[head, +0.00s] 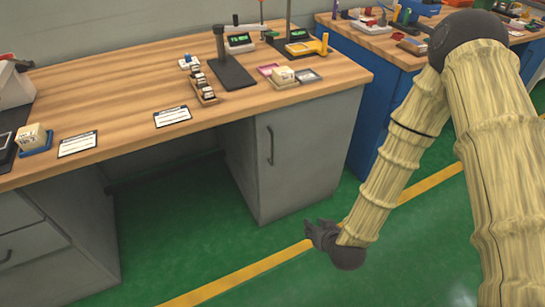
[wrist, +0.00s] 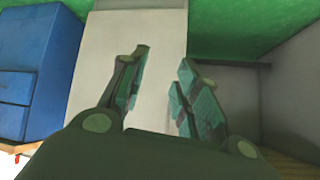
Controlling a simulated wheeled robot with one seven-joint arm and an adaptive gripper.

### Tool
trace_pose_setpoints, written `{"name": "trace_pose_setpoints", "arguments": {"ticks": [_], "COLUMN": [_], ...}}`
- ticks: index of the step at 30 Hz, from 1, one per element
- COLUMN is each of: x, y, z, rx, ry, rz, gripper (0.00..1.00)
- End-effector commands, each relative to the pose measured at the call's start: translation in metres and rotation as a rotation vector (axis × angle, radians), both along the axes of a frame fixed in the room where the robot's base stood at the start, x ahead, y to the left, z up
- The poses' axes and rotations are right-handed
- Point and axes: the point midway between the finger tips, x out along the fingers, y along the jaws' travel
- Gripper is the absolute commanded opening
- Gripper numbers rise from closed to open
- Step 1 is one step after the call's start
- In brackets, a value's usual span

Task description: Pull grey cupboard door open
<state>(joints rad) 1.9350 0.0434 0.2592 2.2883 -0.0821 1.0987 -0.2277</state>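The grey cupboard (head: 315,150) stands under the right end of the wooden workbench. Its door is shut, with a dark vertical handle (head: 270,145) near the door's left edge. My gripper (head: 309,230) is low in front of the cupboard, above the green floor and apart from the handle. In the wrist view my gripper (wrist: 160,75) is open, with a gap between its two fingers and nothing between them. A pale grey panel of the cupboard (wrist: 105,45) fills the middle behind the fingers. I cannot make out the handle in the wrist view.
The workbench top (head: 120,95) carries small boxes, labels and a stand. A grey drawer unit (head: 45,245) is at the left, with open knee space beside the cupboard. A blue cabinet (head: 385,115) stands to the right. The green floor (head: 190,255) in front is clear.

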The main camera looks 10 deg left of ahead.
Motion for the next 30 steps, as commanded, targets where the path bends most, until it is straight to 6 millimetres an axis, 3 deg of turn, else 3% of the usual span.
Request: {"name": "trace_pose_setpoints", "arguments": {"ticks": [1, 5, 15, 24, 30], "x": [0.014, 0.048, 0.120, 0.151, 0.158], "y": [0.010, 0.035, 0.094, 0.126, 0.132], "z": [-0.008, 0.002, 0.045, 0.088, 0.099], "rx": [0.012, 0.039, 0.105, 0.145, 0.153], "ry": [-0.048, -0.174, -0.506, -0.717, -0.754], "rz": [0.009, 0.031, 0.061, 0.061, 0.059], "gripper": [0.32, 0.32, 0.32, 0.32, 0.32]}}
